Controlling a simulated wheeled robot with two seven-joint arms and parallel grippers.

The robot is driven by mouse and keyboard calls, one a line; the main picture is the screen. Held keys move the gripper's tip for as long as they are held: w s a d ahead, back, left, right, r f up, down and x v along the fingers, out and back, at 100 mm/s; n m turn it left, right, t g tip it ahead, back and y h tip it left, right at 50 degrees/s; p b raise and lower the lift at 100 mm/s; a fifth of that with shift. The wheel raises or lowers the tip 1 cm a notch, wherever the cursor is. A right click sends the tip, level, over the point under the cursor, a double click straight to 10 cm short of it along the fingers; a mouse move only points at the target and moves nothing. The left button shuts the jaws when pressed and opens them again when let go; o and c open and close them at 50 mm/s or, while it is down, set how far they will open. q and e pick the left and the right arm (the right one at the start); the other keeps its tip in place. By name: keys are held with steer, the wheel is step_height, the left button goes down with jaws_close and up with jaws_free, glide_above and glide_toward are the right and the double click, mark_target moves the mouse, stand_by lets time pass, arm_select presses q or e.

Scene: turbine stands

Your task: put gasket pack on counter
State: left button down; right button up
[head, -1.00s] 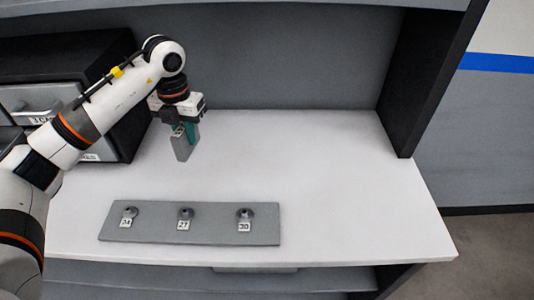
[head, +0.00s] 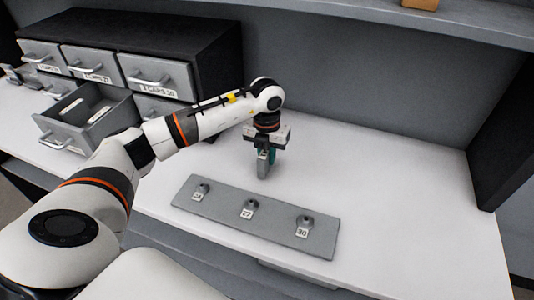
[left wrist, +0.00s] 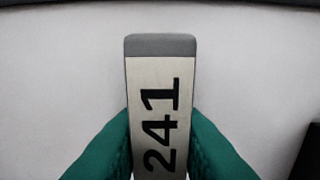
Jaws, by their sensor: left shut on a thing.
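The gasket pack (left wrist: 160,110) shows in the left wrist view as a grey, upright block with a pale label reading 241. The green fingers of my left gripper (left wrist: 160,150) press on it from both sides. In the head view my left gripper (head: 264,160) points down over the white counter (head: 390,180), holding the grey pack (head: 262,167) behind the grey plate. I cannot tell whether the pack's lower end touches the counter. My right gripper is not in view.
A grey plate (head: 255,228) with three knobs tagged with numbers lies near the counter's front edge. A drawer cabinet (head: 130,60) stands at the back left, with one drawer (head: 85,118) pulled open. The counter's right side is clear, up to a dark side panel (head: 505,135).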

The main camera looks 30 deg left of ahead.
arm_select(q)
steer(key=shift+f, duration=0.4)
steer(key=shift+f, duration=0.1)
steer(key=shift+f, duration=0.1)
steer(key=c, duration=1.3)
jaws_free()
steer(key=shift+o, duration=0.2)
